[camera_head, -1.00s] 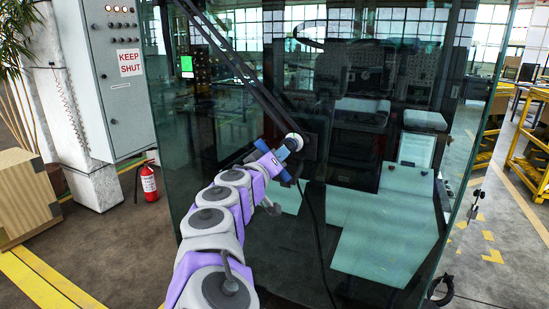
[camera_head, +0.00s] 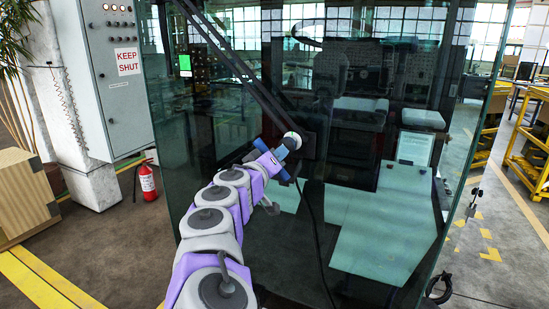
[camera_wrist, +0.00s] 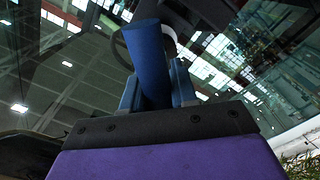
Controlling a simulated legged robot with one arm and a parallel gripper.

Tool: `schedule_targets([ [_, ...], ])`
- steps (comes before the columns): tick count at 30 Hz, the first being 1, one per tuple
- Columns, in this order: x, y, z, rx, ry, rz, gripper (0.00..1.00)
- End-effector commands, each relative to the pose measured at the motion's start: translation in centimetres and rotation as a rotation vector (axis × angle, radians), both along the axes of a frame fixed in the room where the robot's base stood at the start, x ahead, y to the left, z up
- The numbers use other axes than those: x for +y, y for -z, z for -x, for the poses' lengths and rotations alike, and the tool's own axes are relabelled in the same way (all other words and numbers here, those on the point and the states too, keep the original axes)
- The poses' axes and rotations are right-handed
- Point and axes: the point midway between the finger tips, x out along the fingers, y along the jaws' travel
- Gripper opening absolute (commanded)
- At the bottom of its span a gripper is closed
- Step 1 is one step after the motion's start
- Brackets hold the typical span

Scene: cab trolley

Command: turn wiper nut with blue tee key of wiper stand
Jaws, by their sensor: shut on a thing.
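The blue tee key (camera_wrist: 151,58) stands between the fingers of my gripper (camera_wrist: 158,88) in the wrist view, and the fingers are shut on it. In the head view my gripper (camera_head: 279,156) is at the glass of the cab, by the lower end of the dark wiper arm (camera_head: 235,66). A pale round cap (camera_head: 292,140) shows just beyond the key (camera_head: 283,150). The wiper nut is hidden behind the key and cap, so I cannot tell how the key sits on it.
The large cab glass (camera_head: 350,220) fills the middle, with a dark hose (camera_head: 318,235) hanging in front. A grey cabinet (camera_head: 112,90) and a red fire extinguisher (camera_head: 147,183) stand at left. A wooden crate (camera_head: 22,195) is far left. A yellow trolley (camera_head: 530,150) stands at right.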

Motion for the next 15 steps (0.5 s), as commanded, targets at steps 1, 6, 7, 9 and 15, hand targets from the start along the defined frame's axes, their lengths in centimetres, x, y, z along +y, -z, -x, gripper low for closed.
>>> schedule_targets([
  [1, 0.01, -0.06, 0.01, -0.001, -0.001, 0.0, 0.0],
  [6, -0.04, -0.04, -0.15, -0.001, -0.001, 0.0, 0.0],
  [7, -0.06, -0.04, -0.21, -0.001, -0.001, 0.0, 0.0],
  [9, -0.12, -0.04, -0.36, 0.0, -0.001, 0.001, 0.0],
  [15, -0.29, -0.03, -0.79, 0.0, 0.001, 0.002, 0.0],
])
